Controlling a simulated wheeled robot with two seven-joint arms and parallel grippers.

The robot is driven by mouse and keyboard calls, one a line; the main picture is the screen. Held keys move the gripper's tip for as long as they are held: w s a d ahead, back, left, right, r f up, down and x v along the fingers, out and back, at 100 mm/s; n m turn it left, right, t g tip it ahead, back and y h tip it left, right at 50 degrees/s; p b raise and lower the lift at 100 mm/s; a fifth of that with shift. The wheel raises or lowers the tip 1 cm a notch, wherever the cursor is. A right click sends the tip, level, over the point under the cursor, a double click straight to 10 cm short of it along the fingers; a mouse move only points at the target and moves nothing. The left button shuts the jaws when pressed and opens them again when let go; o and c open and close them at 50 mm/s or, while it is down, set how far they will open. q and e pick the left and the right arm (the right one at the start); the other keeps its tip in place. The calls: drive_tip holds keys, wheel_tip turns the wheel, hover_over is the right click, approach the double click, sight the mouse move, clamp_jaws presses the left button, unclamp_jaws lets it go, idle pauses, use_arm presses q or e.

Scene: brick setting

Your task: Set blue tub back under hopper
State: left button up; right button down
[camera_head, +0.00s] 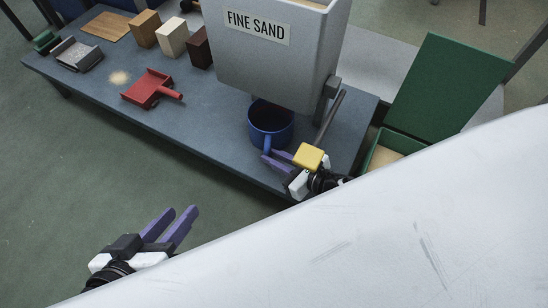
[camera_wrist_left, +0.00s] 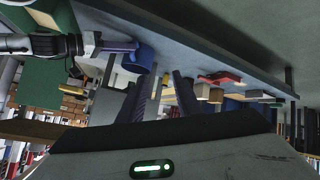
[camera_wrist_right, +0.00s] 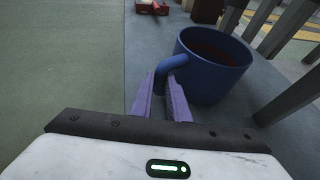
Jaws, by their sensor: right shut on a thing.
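The blue tub (camera_head: 284,131) stands upright on the bench below the front lower edge of the grey hopper (camera_head: 275,70) labelled FINE SAND; the hopper hides part of its back rim. Its inside looks dark. In the right wrist view the tub (camera_wrist_right: 213,78) has its handle (camera_wrist_right: 168,68) toward me. My right gripper (camera_wrist_right: 160,78) is shut on this handle; in the head view the gripper (camera_head: 270,157) is partly behind the yellow lever end (camera_head: 308,156). My left gripper (camera_head: 183,211) is open and empty over the floor, in front of the bench.
The hopper's lever is close to my right gripper. On the bench (camera_head: 215,110) lie a red scoop (camera_head: 148,88), a little spilled sand (camera_head: 119,77), several blocks (camera_head: 172,35) and a grey tray-like piece (camera_head: 79,55). A green bin with sand (camera_head: 385,155) stands right.

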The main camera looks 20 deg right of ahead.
drive_tip(key=c, duration=2.1)
unclamp_jaws()
drive_tip(key=shift+f, duration=0.1)
drive_tip(key=o, duration=0.4)
